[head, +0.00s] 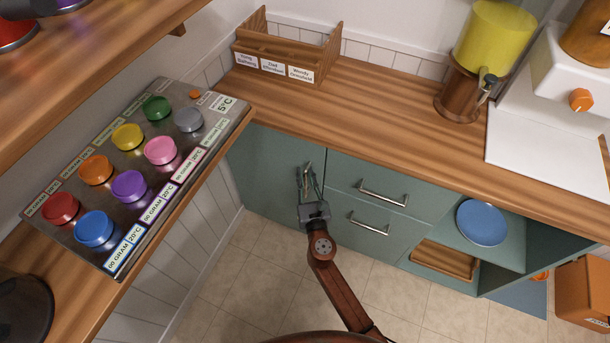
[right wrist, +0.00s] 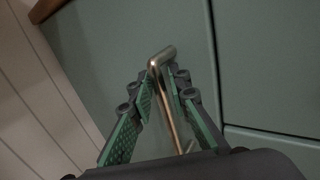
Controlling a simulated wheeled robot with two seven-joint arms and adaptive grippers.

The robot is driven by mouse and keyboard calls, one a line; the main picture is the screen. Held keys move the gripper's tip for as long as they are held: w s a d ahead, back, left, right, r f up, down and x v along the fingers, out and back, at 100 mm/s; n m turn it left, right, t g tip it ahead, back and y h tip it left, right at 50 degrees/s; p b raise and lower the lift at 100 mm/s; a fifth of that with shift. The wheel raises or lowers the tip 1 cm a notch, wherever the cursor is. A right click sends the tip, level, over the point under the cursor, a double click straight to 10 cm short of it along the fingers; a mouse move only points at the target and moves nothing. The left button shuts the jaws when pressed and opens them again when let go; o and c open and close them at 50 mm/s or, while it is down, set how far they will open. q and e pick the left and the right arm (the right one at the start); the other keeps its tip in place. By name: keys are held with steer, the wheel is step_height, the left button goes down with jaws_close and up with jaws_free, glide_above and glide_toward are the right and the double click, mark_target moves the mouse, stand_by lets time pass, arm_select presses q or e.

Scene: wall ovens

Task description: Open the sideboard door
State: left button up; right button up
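The sideboard door (head: 265,170) is a green panel at the left end of the sideboard, left of the drawers, and looks closed. It has an upright metal bar handle (right wrist: 165,95) near its right edge. My right gripper (head: 308,184) is at this handle. In the right wrist view its two green-padded fingers (right wrist: 160,90) stand apart, one on each side of the bar. The bar lies between the fingertips; I cannot tell whether a pad touches it. My left gripper is not in view.
Two drawers with bar handles (head: 382,195) are right of the door. Farther right is an open shelf with a blue plate (head: 482,222). A panel with coloured knobs (head: 140,165) is at the left on a wooden counter. A brown box (head: 585,290) stands at the lower right. The tiled floor before the door is clear.

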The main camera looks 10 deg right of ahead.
jaws_close()
stand_by(0.6)
